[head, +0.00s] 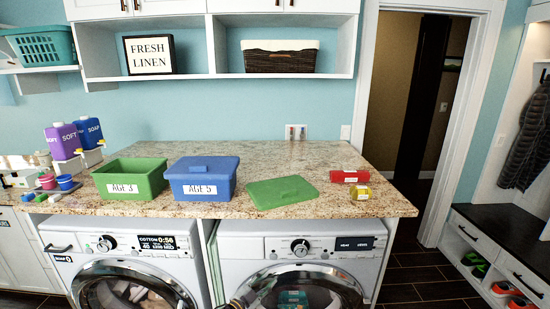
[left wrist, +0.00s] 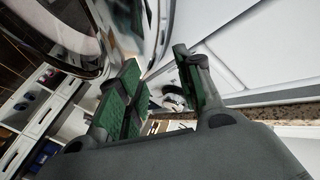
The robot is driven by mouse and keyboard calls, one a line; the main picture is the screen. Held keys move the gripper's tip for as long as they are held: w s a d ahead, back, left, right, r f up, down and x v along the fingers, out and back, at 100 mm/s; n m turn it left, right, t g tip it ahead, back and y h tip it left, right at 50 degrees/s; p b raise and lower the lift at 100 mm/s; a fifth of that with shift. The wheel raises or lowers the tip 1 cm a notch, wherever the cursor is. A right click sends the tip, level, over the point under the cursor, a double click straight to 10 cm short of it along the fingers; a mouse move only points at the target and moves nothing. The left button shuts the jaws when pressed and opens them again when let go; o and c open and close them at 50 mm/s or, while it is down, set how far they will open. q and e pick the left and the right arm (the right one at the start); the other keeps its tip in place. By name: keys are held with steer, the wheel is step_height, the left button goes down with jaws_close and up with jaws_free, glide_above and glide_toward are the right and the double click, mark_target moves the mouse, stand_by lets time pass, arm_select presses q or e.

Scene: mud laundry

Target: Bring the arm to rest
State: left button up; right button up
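My left gripper (left wrist: 158,92) shows in the left wrist view with its two dark fingers apart and nothing between them. It is close to the white front of a machine and a round glass door. In the head view only a small bit of my left gripper (head: 237,303) shows at the bottom edge, in front of the right machine (head: 335,247). My right gripper is in neither view.
The granite counter (head: 225,208) carries a green AGE 3 bin (head: 130,180), a blue AGE 5 bin (head: 203,180), a green lid (head: 281,192), a red box (head: 350,176) and a yellow item (head: 360,193). A left machine (head: 120,246) stands under it. A doorway is at right.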

arm_select(q)
steer(key=s+a+f+n+g+y, duration=0.25)
steer(key=s+a+f, duration=0.25)
steer(key=s+f, duration=0.45)
steer(key=s+a+f+n+g+y, duration=0.1)
steer(key=s+a+f+n+y, duration=0.35)
steer(key=f, duration=0.85)
steer(key=s+a+f+n+g+y, duration=0.15)
steer(key=s+a+f, duration=0.35)
steer(key=s+f, duration=0.6)
steer(key=s+a+f+n+g, duration=0.1)
steer(key=s+f, duration=0.3)
steer(key=s, duration=0.9)
steer(key=s+a+f+n+g+y, duration=0.1)
steer(key=s+a+f+g, duration=0.3)
steer(key=s, duration=0.8)
steer(key=s+a+f+n+g+y, duration=0.1)
steer(key=s+a+f+g, duration=0.2)
steer(key=s, duration=1)
step_height(320, 180, down, 3)
steer(key=shift+s, duration=0.3)
